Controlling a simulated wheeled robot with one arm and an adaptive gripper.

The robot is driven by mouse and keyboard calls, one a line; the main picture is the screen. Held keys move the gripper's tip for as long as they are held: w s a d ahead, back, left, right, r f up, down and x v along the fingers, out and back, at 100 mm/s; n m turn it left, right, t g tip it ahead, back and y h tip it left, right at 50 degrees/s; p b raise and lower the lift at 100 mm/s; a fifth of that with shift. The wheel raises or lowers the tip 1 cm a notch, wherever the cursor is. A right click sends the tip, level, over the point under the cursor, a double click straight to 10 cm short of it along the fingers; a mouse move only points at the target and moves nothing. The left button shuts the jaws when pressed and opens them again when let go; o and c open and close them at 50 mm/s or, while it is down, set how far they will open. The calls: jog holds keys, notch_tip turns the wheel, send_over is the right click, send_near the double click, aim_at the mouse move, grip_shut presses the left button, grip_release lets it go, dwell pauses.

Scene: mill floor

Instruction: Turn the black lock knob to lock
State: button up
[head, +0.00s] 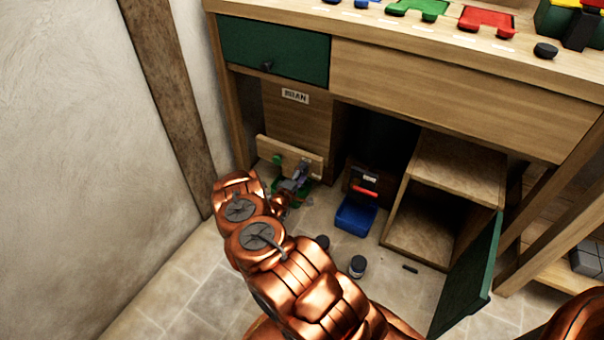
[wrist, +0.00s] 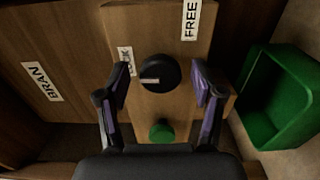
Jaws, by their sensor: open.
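The black lock knob (wrist: 159,72) sits on a light wooden board (wrist: 185,25) in the wrist view, with a short pale mark on its lower left face. A FREE label (wrist: 191,20) is above and right of it. A LOCK label (wrist: 126,55) is to its left, partly covered by a finger. My gripper (wrist: 161,70) is open, with one finger on each side of the knob and gaps visible on both sides. In the head view my gripper (head: 296,178) is at the board (head: 262,146), and I cannot make out the black knob there.
A green knob (wrist: 161,131) is on the same board. A green bin (wrist: 247,110) stands close to the right finger. A BRAN label (wrist: 42,82) is on the panel at left. A blue bin (head: 355,217) and an open green door (head: 467,280) are to the right.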

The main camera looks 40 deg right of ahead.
jog(key=v, duration=1.2)
dwell(0.6)
